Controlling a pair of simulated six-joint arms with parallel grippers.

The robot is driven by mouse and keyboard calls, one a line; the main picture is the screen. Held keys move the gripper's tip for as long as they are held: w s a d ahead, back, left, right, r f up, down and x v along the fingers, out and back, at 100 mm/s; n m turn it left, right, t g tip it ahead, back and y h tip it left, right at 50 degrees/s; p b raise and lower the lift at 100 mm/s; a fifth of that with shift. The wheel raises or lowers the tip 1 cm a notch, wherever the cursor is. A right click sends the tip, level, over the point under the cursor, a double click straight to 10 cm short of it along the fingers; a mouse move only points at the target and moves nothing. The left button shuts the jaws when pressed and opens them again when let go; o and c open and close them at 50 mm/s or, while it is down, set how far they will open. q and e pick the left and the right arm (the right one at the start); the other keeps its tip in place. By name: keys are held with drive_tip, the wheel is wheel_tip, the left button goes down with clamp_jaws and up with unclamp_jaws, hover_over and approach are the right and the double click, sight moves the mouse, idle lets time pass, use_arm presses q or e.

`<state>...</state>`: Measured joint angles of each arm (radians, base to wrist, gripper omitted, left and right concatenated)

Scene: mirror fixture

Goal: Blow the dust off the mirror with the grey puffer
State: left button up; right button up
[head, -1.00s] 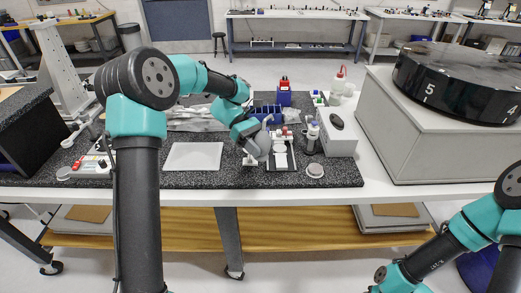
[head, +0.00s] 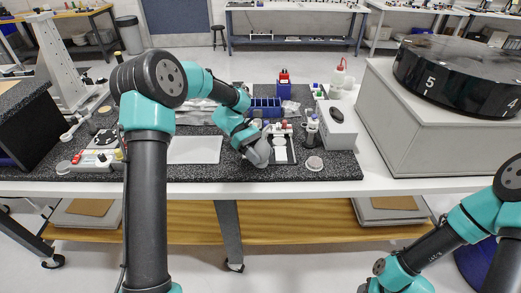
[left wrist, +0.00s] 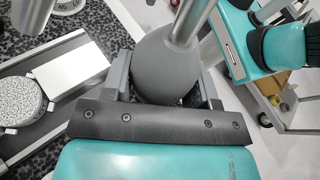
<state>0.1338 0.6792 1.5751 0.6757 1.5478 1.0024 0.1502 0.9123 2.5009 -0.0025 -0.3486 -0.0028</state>
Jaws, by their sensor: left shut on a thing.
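My left gripper (left wrist: 168,92) is shut on the grey puffer (left wrist: 168,62), whose rounded bulb fills the space between the fingers in the left wrist view. A metal tube crosses in front of the bulb at the top. The puffer's tip is hard to make out there. My right gripper is out of frame.
A white flat plate (head: 195,149) lies left of the gripper. A blue rack (head: 265,107) stands behind. A white box (head: 337,128), bottles and a small round disc (head: 314,163) are to the right.

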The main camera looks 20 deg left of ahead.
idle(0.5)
use_arm(q)
drive_tip(key=shift+o, duration=0.2)
idle(0.8)
drive_tip(key=shift+o, duration=0.8)
drive_tip(key=shift+c, duration=0.8)
drive_tip(key=shift+r, duration=0.1)
idle(0.5)
